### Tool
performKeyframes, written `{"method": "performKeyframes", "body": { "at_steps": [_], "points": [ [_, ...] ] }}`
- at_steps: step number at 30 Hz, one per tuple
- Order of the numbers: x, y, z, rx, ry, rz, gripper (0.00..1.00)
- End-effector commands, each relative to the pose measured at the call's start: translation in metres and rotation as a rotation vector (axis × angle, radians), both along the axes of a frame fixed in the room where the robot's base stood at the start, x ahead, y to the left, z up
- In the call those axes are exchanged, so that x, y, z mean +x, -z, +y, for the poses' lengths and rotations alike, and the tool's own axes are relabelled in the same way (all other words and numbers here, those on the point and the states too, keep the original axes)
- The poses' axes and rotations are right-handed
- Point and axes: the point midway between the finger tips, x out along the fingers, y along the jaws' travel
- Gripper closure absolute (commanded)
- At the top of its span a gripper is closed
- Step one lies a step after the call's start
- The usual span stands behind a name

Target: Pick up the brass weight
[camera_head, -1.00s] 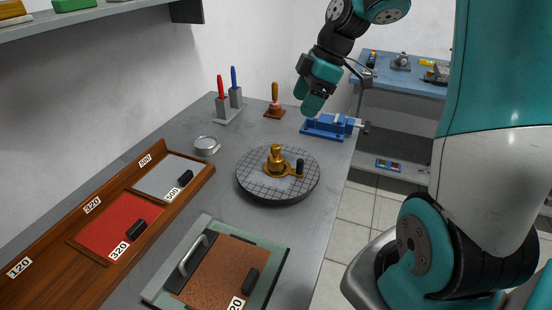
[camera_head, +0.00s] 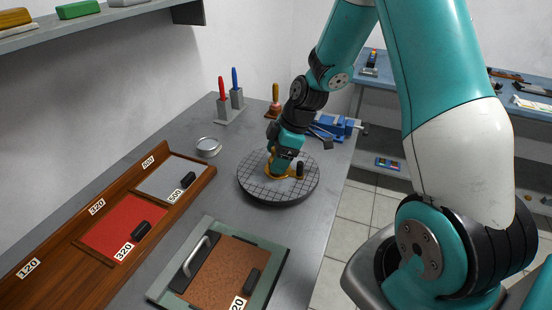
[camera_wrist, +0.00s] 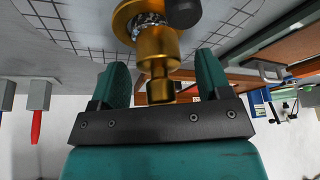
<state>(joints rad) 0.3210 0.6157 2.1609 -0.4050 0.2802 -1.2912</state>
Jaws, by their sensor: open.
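The brass weight (camera_wrist: 158,52) stands on the round gridded plate (camera_head: 258,186), with its narrow knob toward my gripper in the wrist view. In the head view my arm mostly hides it, and only some brass (camera_head: 275,172) shows. My gripper (camera_wrist: 163,75) is open, with one teal finger on each side of the brass knob and a visible space between knob and fingers. In the head view my gripper (camera_head: 279,165) is over the plate. A dark knob (camera_head: 299,169) stands just right of the weight, and it also shows in the wrist view (camera_wrist: 183,12).
A blue vise (camera_head: 335,124) stands behind the plate. Red and blue-handled tools in a grey holder (camera_head: 230,108) and a round tin (camera_head: 208,147) stand behind and left. A wooden tray (camera_head: 75,225) and a framed copper-coloured board (camera_head: 222,275) lie in front.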

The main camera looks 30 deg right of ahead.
Motion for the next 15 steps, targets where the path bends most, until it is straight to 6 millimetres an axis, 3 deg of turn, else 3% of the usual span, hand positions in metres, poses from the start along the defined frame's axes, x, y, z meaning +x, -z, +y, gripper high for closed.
{"method": "performKeyframes", "body": {
  "at_steps": [8, 15],
  "points": [
    [0.0008, 0.0040, 0.0012, 0.000, 0.000, -0.001, 0.29],
    [0.0008, 0.0038, 0.0012, 0.000, 0.000, -0.001, 0.84]
  ]
}}
